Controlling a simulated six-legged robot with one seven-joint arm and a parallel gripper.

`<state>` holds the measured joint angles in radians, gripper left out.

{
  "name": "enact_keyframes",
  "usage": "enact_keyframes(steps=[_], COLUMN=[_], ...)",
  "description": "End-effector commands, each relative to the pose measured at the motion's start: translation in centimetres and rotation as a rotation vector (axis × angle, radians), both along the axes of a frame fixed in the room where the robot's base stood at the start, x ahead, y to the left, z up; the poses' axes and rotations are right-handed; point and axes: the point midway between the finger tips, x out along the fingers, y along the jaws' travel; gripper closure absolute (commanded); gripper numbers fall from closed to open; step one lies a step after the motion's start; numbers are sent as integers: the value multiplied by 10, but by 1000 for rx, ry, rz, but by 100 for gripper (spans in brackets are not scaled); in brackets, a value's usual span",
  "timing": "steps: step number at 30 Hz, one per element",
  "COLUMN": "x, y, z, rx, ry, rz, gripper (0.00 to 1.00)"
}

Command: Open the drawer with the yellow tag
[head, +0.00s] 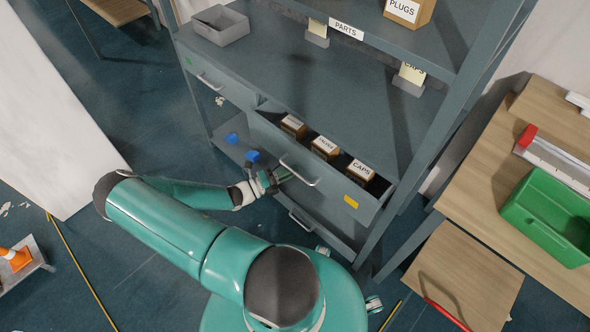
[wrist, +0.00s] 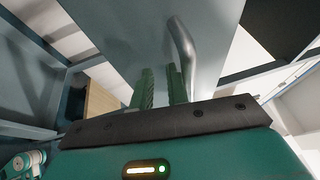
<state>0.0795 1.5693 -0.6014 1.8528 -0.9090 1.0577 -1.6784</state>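The drawer with the yellow tag (head: 352,201) is pulled out of the grey shelf unit, and labelled boxes show inside it. Its bar handle (head: 300,173) is on the front face. My gripper (head: 284,175) is at the left end of this handle, close to the drawer front. In the wrist view its two green fingers (wrist: 162,88) stand apart with nothing seen between them. The handle (wrist: 184,48) shows just right of the fingers, near the right one; I cannot tell whether they touch.
A drawer with a green tag (head: 216,83) is shut at the left. Two blue blocks (head: 253,155) are near the gripper. A grey bin (head: 220,25) sits on the shelf. A wooden table (head: 490,180) with a green crate (head: 528,209) stands at right.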

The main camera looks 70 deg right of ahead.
Motion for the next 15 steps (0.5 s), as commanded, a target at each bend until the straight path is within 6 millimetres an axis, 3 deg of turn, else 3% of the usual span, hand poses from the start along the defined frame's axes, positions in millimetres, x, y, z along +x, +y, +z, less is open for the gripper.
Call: enact_keyframes(steps=[15], x=[24], y=[23], z=[-6], rx=[1], ry=[-2], rz=[0], gripper=[79])
